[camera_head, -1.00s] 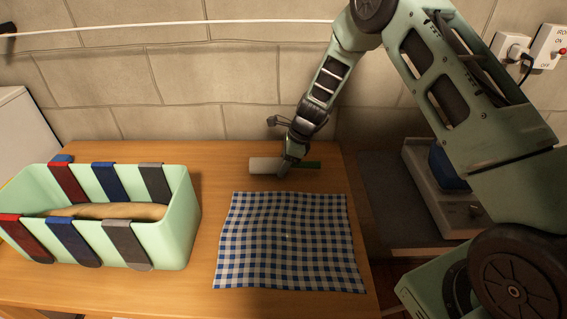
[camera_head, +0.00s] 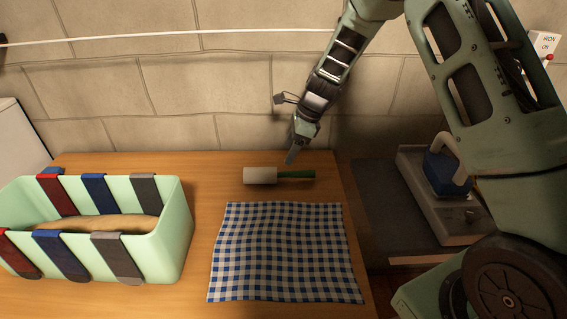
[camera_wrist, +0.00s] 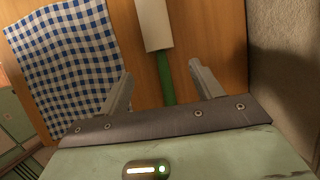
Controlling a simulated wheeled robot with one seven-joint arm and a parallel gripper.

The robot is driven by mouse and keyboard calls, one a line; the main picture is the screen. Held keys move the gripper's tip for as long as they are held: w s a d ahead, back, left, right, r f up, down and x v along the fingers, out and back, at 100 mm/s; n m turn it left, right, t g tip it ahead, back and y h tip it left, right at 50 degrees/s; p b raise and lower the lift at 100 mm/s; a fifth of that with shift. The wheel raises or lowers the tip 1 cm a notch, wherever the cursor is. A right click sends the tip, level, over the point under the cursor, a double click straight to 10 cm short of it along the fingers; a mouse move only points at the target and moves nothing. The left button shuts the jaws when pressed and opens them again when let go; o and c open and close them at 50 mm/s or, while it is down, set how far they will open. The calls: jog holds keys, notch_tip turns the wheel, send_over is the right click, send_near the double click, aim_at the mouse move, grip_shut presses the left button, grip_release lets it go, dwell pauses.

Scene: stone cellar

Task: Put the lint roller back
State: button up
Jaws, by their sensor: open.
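The lint roller (camera_head: 262,176), a white cylinder with a green handle, lies on the wooden table behind the checked cloth. Its handle points right in the head view. My gripper (camera_head: 291,157) is open and empty, a little above the table near the handle. In the wrist view, the lint roller (camera_wrist: 154,25) lies ahead, and its green handle runs between the two spread fingers of my gripper (camera_wrist: 160,80). The fingers do not touch it there.
A blue and white checked cloth (camera_head: 285,252) lies flat in front of the roller. A mint-green bin (camera_head: 172,235) with red, blue and grey straps stands at left, something tan inside. A blue iron (camera_head: 447,172) rests on a grey stand (camera_head: 425,205) at right. A stone wall (camera_head: 180,90) closes the back.

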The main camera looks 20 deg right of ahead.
jog(key=s+a+r+n+g, duration=0.1)
jog(key=s+a+r+n, duration=0.45)
jog(key=s+a, duration=0.2)
jog(key=s+a+r+n+g, duration=0.1)
jog(key=s+a+r+n, duration=0.3)
jog(key=s+a+n, duration=0.3)
jog(key=s+r+n+h, duration=0.1)
jog(key=s+n+h, duration=0.2)
jog(key=s+n, duration=1.5)
jog(key=s, duration=0.5)
jog(key=shift+a+r+h, duration=0.2)
jog(key=shift+r+h, duration=0.1)
jog(key=shift+r, duration=0.1)
